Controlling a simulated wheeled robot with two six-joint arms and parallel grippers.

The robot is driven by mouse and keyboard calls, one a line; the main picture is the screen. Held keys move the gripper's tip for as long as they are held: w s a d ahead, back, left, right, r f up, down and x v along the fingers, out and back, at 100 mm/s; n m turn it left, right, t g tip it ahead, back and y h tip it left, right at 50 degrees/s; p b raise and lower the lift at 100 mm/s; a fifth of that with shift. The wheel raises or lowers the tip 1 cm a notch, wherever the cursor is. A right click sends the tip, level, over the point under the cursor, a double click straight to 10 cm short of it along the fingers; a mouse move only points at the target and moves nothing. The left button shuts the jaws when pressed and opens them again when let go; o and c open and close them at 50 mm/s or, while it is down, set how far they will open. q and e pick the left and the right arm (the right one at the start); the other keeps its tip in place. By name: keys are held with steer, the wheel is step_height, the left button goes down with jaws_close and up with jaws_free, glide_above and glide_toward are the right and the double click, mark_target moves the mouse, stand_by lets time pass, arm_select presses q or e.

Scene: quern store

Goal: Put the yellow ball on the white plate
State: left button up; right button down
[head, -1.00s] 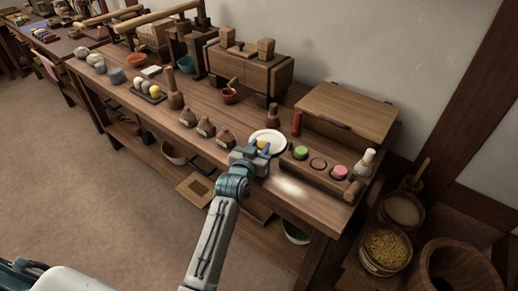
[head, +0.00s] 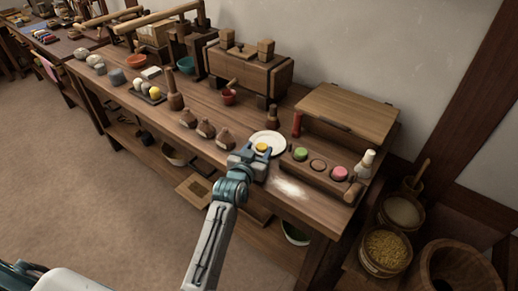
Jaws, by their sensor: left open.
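The white plate (head: 277,138) lies on the long wooden bench, right of the middle of the head view. A small rounded yellow thing (head: 262,147), which looks like the yellow ball, is over the near part of the plate. My left gripper (head: 258,153) is open at the plate's near edge, with its fingertips close to the yellow thing. The gripper hides part of the plate's near rim. I cannot tell whether a fingertip touches the yellow thing. Another yellow round thing (head: 154,92) sits in a dark tray with white ones further left. My right gripper is not in view.
Several brown jugs (head: 206,128) stand left of the plate. A wooden rack (head: 325,171) with green and pink round pieces is close on the right. A dark wooden pestle (head: 272,116) stands behind the plate. White powder lies on the bench at the front right.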

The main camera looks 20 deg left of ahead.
arm_select(q)
steer(key=s+r, duration=0.2)
steer(key=s, duration=0.9)
steer(key=s+a+f+g, duration=0.2)
steer(key=s+f+g, duration=0.2)
steer(key=s, duration=0.5)
steer(key=s+a+f+g+y, duration=0.1)
steer(key=s+a+f+g, duration=0.2)
steer(key=s+f, duration=0.4)
steer(key=s+a+f+g+y, duration=0.1)
steer(key=s+a+f+g, duration=0.2)
steer(key=s, duration=0.7)
step_height(320, 180, down, 2)
steer(key=g, duration=0.3)
steer(key=shift+s+f, duration=0.15)
steer(key=shift+s, duration=0.15)
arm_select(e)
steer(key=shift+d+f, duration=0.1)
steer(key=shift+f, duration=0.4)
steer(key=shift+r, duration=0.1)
